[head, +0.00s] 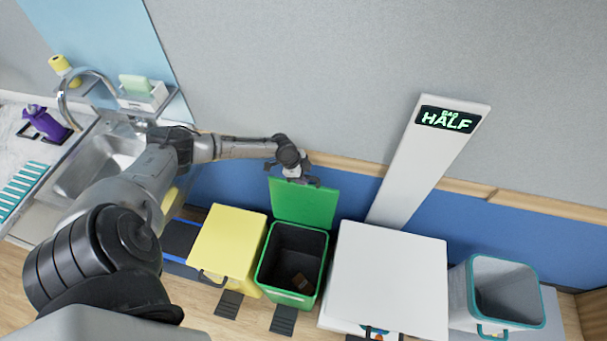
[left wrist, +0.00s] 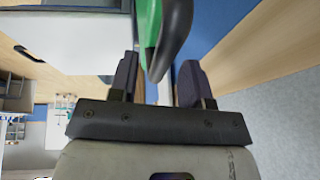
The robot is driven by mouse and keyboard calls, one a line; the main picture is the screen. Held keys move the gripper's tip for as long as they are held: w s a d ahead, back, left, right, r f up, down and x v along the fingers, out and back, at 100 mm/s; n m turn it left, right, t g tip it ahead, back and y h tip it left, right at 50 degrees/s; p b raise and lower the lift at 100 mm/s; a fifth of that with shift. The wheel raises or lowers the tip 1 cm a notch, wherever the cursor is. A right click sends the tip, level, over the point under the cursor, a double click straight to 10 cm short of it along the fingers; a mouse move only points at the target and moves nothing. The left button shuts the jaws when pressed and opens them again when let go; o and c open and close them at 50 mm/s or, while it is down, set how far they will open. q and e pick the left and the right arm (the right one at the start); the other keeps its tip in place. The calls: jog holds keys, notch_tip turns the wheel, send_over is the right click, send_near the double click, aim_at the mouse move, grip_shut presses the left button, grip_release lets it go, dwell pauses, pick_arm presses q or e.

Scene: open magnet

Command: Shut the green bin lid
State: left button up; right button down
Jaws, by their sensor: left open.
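The green bin (head: 310,298) stands on the floor between a yellow bin and a white one. My left gripper (head: 293,177) is at the lid's top edge. My right gripper is not in view.
The yellow bin (head: 228,240) is closed on the left. A large white bin (head: 388,270) is closed on the right, with a grey bin (head: 507,290) beyond it. A white post with a sign (head: 446,119) stands behind. A sink (head: 100,160) is at left.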

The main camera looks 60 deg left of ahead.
pick_arm(q)
grip_shut()
dwell(0.4)
